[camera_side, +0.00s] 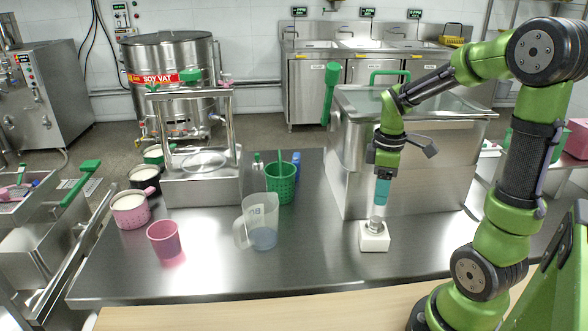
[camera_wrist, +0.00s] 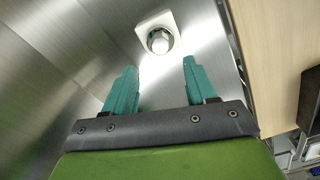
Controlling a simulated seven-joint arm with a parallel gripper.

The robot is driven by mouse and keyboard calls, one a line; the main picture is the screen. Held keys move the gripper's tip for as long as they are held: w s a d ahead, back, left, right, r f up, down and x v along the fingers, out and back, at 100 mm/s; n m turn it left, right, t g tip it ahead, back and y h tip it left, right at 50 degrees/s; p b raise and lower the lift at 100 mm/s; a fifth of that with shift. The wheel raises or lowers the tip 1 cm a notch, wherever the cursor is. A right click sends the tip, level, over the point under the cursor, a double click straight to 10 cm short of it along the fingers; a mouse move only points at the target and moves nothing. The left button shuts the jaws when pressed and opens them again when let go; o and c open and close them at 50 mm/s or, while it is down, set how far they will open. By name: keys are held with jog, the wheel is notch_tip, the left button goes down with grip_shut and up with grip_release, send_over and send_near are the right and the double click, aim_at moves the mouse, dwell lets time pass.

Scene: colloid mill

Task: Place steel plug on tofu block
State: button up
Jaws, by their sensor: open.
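The white tofu block (camera_side: 374,240) sits on the steel table near its front edge, right of the centre in the side view. The steel plug (camera_side: 376,224) rests upright on top of the block. In the wrist view the plug (camera_wrist: 159,42) shows over the block (camera_wrist: 152,20), beyond the fingertips. My gripper (camera_side: 380,205), with teal fingers, points down just above the plug. In the wrist view my gripper (camera_wrist: 158,75) has its two fingers wide apart with nothing between them. The fingers look clear of the plug.
A clear measuring jug (camera_side: 262,225), a pink cup (camera_side: 164,239) and a green basket (camera_side: 281,183) stand to the left on the table (camera_side: 310,270). A large steel tank (camera_side: 350,150) stands close behind my gripper. The table between jug and block is clear.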

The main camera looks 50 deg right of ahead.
jog(key=a+r+m+t+y, duration=0.1)
jog(key=a+r+m+t, duration=0.2)
jog(key=a, duration=0.6)
jog(key=s+a+r+m+t+y, duration=0.1)
jog(key=a+r+m+t, duration=0.3)
jog(key=a+r, duration=0.3)
jog(key=a+m, duration=0.1)
jog(key=a, duration=0.2)
jog(key=shift+s+m, duration=0.25)
jog(key=shift+m, duration=0.05)
